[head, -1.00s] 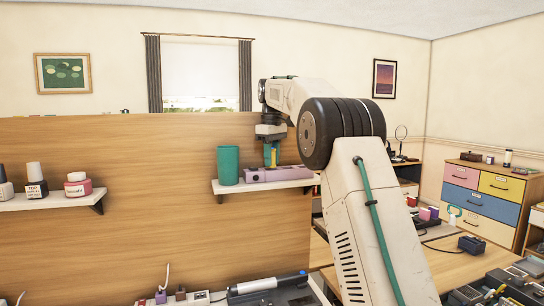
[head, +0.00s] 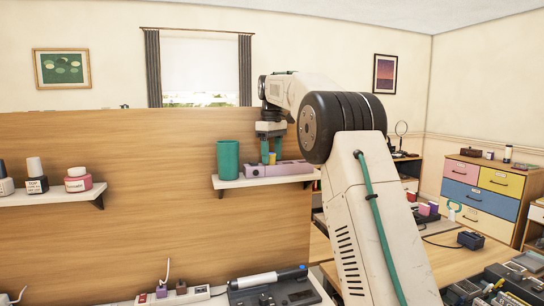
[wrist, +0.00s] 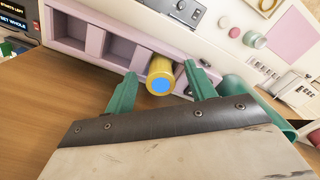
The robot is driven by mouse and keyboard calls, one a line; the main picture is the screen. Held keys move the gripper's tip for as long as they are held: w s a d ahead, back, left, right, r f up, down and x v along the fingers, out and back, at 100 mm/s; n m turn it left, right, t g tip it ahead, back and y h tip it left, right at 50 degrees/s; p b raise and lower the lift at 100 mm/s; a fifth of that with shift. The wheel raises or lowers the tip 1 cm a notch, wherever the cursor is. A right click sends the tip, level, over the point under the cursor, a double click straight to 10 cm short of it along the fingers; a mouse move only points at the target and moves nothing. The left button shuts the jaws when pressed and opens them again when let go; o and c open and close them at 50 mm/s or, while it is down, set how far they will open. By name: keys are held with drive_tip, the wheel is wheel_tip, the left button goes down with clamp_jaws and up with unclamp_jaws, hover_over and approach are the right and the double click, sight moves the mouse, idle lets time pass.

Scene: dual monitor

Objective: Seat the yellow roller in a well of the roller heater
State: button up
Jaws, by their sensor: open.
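The yellow roller (wrist: 161,75), with a blue end face, stands at the end of the lilac roller heater (wrist: 92,40) in the wrist view. It appears to be in the end well, but its base is hidden. Two other wells beside it look empty. My gripper (wrist: 159,83) is open, its green fingers on either side of the roller with gaps showing. In the head view, my gripper (head: 268,160) points down over the heater (head: 288,168), and the roller (head: 272,158) shows as a small yellow piece by the fingers.
The heater sits on a narrow white shelf (head: 262,181) on a wooden panel. A teal cup (head: 228,160) stands close to its left. Nail polish bottles (head: 37,176) stand on another shelf at left. A power strip (head: 180,297) lies below.

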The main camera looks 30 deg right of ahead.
sight(271, 154)
wheel_tip(271, 154, up, 7)
drive_tip(key=shift+f, duration=0.15)
drive_tip(key=shift+r, duration=0.2)
idle(0.5)
drive_tip(key=shift+s+a+r, duration=0.15)
drive_tip(key=shift+s+a, duration=0.05)
drive_tip(key=shift+a, duration=0.1)
drive_tip(key=s+a+m, duration=0.2)
drive_tip(key=s+a, duration=1.2)
drive_tip(key=s, duration=0.4)
drive_tip(key=s+a+f+m, duration=0.1)
drive_tip(key=s+a+f, duration=0.2)
drive_tip(key=s+f, duration=0.8)
drive_tip(key=s+a+f+m+t, duration=0.1)
drive_tip(key=s+a+f, duration=0.3)
drive_tip(key=s+f, duration=0.7)
drive_tip(key=s, duration=0.4)
drive_tip(key=shift+s+a+f+m, duration=0.25)
drive_tip(key=shift+s+f+m, duration=0.05)
drive_tip(key=shift+f, duration=0.1)
